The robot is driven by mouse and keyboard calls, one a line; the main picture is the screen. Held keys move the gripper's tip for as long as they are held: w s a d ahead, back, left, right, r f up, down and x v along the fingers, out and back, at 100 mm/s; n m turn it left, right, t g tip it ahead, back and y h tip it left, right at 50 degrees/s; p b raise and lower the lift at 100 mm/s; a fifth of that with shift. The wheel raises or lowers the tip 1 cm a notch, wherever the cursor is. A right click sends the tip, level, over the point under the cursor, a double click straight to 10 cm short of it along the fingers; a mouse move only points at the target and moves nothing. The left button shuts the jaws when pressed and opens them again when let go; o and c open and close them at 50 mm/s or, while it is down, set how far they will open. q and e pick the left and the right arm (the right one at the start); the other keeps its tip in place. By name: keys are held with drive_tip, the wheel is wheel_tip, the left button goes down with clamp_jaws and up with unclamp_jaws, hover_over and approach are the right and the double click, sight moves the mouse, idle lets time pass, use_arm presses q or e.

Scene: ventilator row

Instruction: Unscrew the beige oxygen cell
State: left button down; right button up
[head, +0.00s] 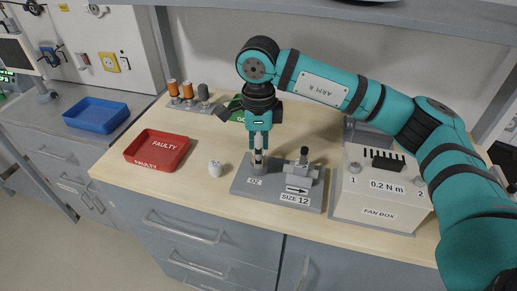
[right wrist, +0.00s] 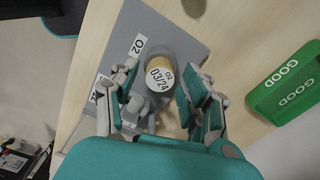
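The beige oxygen cell (right wrist: 160,74) has a white top label reading "O2 03/24" and sits upright in the grey fixture (head: 240,186) beside an O2 label. In the head view the cell is mostly hidden by my right gripper (head: 259,148), which points straight down over it. In the right wrist view my right gripper (right wrist: 165,92) has its fingers spread on either side of the cell, with gaps visible. I cannot tell if the fingertips reach below its top. My left gripper is not in view.
A fixture block marked SIZE 12 (head: 297,198) stands right of the cell. The fan box (head: 378,213) is farther right. A small white cylinder (head: 215,168), red FAULTY tray (head: 157,150) and blue tray (head: 96,115) lie left. A green GOOD tray (right wrist: 288,82) and rack of cylinders (head: 187,92) are behind.

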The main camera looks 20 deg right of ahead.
drive_tip(key=c, duration=0.9)
drive_tip(key=shift+f+n+b, duration=0.15)
drive_tip(key=shift+n+b, duration=0.5)
drive_tip(key=shift+n, duration=0.45)
drive_tip(key=shift+c, duration=0.2)
drive_tip(key=n+b, duration=0.1)
drive_tip(key=n, duration=0.1)
drive_tip(key=shift+n, duration=0.9)
drive_tip(key=shift+b, duration=0.35)
drive_tip(key=shift+n+b, duration=0.45)
drive_tip(key=shift+n, duration=0.75)
drive_tip(key=n, duration=0.3)
drive_tip(key=shift+d+b, duration=0.1)
drive_tip(key=shift+b, duration=0.3)
drive_tip(key=shift+n, duration=0.3)
